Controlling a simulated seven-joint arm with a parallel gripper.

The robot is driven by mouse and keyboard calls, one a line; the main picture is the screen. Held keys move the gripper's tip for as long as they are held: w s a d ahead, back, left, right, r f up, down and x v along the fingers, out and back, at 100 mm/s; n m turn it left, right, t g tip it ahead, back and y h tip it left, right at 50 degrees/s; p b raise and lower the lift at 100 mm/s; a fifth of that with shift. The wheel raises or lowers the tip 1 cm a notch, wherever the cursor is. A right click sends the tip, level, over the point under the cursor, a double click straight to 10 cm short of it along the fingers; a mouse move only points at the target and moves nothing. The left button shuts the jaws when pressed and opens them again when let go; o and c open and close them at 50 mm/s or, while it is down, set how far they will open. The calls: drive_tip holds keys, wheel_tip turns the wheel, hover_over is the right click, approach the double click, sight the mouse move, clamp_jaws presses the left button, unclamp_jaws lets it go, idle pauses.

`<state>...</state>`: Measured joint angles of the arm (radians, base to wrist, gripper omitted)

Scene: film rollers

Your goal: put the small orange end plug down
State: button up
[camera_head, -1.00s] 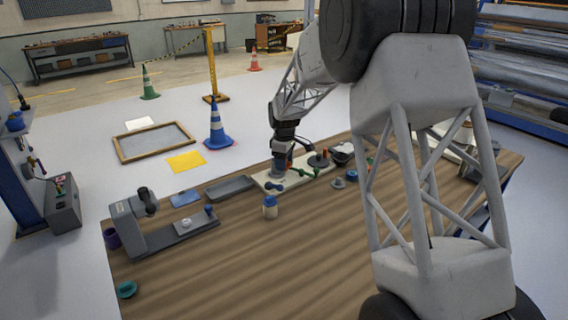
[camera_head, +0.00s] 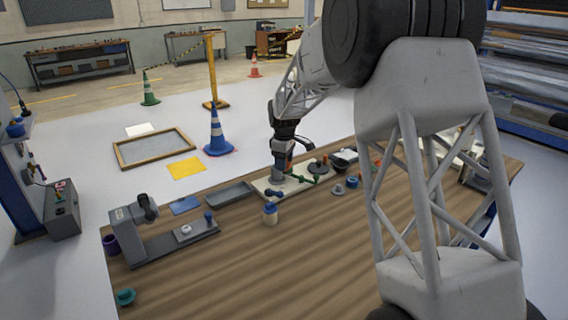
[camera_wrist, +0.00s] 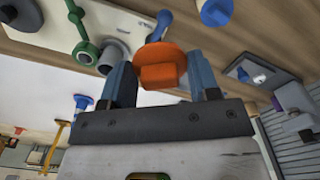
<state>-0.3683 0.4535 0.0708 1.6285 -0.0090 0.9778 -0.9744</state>
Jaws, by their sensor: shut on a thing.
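The small orange end plug (camera_wrist: 162,66) has a round flange and a squarer block. In the wrist view it sits between the two blue-grey fingers of my gripper (camera_wrist: 159,72), which is shut on it. In the head view my gripper (camera_head: 281,172) points down over the pale board (camera_head: 262,187) on the wooden table. The plug is too small there to make out clearly. Whether the plug touches the board cannot be told.
Close to my gripper are a green ring-ended tool (camera_wrist: 85,52), a grey hollow piece (camera_wrist: 113,54) and a blue double-ended piece (camera_wrist: 160,24). The front of the table (camera_head: 265,270) is clear.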

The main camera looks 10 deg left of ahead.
drive_tip(key=shift+a, duration=0.1)
idle(0.4)
drive_tip(key=s+a+f+m, duration=0.2)
drive_tip(key=a+f, duration=0.2)
drive_tip(key=s+a+f+m, duration=0.2)
drive_tip(key=s+a+f, duration=0.1)
drive_tip(key=a+f, duration=0.1)
drive_tip(key=s+a+f+m, duration=0.2)
drive_tip(key=s+a+f, duration=0.1)
drive_tip(key=a+f, duration=0.1)
drive_tip(key=shift+w, duration=0.1)
hover_over(239, 193)
drive_tip(key=shift+w+f, duration=0.15)
drive_tip(key=shift+f, duration=0.5)
idle(0.6)
drive_tip(key=shift+f, duration=1.75)
drive_tip(key=shift+f, duration=0.15)
